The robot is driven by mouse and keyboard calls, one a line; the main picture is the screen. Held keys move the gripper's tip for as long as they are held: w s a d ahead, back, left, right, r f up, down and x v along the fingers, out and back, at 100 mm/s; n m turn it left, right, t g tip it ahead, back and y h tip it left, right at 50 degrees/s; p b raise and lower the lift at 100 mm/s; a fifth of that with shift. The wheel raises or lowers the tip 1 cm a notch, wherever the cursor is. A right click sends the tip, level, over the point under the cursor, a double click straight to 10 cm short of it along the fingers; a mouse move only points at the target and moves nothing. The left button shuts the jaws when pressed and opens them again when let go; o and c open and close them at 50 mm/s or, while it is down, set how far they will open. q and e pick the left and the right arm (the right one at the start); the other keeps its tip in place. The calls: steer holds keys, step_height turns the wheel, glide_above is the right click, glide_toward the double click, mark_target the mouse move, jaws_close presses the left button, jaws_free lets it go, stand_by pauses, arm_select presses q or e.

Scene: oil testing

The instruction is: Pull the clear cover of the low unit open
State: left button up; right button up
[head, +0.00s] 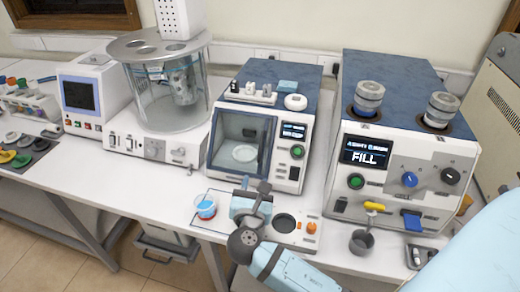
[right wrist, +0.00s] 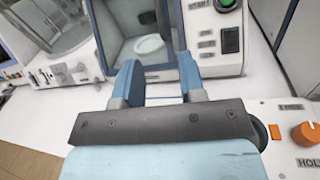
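The low unit (head: 285,110), a white box with a blue top, stands in the middle of the bench. Its clear cover (head: 238,135) has a dark blue frame, looks shut, and shows a white dish inside. The cover's lower part also shows in the right wrist view (right wrist: 150,25), just beyond the fingers. My right gripper (head: 252,200) is in front of the unit, below the cover; its blue fingers (right wrist: 160,78) are apart with nothing between them. Whether they touch the cover cannot be told. My left gripper is not in view.
A cup of red and blue liquid (head: 206,208) stands left of my right gripper. A small plate unit with an orange knob (head: 311,228) lies under it. The taller FILL unit (head: 392,85) stands right, a glass vessel apparatus (head: 162,90) left.

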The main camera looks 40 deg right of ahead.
mark_target(260, 149)
steer(key=p+x, duration=0.2)
steer(key=x, duration=1)
steer(key=shift+w+d+r, duration=0.1)
steer(key=shift+w+d, duration=0.1)
steer(key=shift+w, duration=0.1)
steer(key=shift+w+d, duration=0.25)
steer(key=shift+w, duration=0.05)
jaws_close()
